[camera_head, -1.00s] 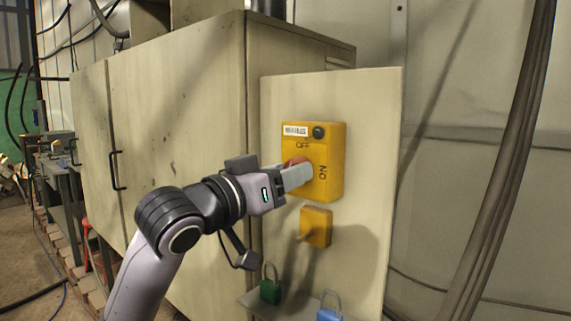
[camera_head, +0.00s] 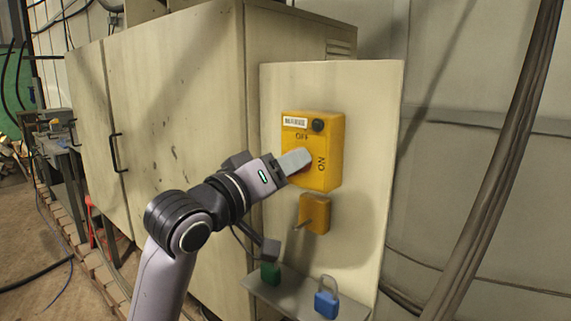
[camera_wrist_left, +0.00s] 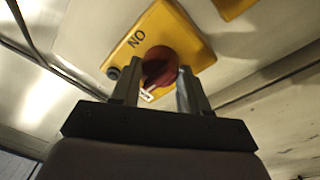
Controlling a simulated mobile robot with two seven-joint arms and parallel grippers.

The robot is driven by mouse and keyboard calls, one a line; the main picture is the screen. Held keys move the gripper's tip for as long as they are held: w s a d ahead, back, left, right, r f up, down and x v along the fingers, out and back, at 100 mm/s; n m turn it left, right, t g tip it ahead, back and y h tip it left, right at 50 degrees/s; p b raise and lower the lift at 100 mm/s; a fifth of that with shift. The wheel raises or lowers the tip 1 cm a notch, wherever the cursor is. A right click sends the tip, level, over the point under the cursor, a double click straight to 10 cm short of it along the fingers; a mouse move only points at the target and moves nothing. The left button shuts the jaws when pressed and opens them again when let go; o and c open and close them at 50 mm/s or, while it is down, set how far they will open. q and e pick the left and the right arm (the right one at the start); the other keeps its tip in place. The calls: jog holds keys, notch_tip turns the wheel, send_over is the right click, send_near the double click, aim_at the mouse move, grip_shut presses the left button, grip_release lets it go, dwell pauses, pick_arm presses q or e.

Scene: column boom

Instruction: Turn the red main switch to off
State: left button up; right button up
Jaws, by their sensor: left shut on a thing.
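The yellow switch box (camera_head: 331,138) is on a pale panel, with OFF printed at its top and ON at its right side. My left gripper (camera_head: 302,163) reaches it from the left and is shut on the knob, its fingers covering the knob in the head view. In the left wrist view, the red main switch (camera_wrist_left: 160,64) is a round knob on the yellow box (camera_wrist_left: 190,38), lying between the two fingertips of my gripper (camera_wrist_left: 160,88). Its exact pointing direction is hard to read. My right gripper is not in view.
A smaller yellow box (camera_head: 315,212) with a short lever is below the switch box. A blue padlock (camera_head: 326,303) and a partly hidden green one (camera_head: 270,274) are on a small shelf (camera_head: 290,295). A beige cabinet (camera_head: 190,110) stands left; thick cables (camera_head: 495,170) hang right.

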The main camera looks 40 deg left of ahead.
pick_arm(q)
jog(key=o, duration=1.1)
jog(key=shift+c, duration=0.2)
jog(key=shift+s, duration=0.1)
jog(key=s+b, duration=0.7)
jog(key=b, duration=0.2)
jog(key=shift+a+f+b, duration=0.25)
jog(key=shift+f+b, duration=0.1)
jog(key=shift+f, duration=0.05)
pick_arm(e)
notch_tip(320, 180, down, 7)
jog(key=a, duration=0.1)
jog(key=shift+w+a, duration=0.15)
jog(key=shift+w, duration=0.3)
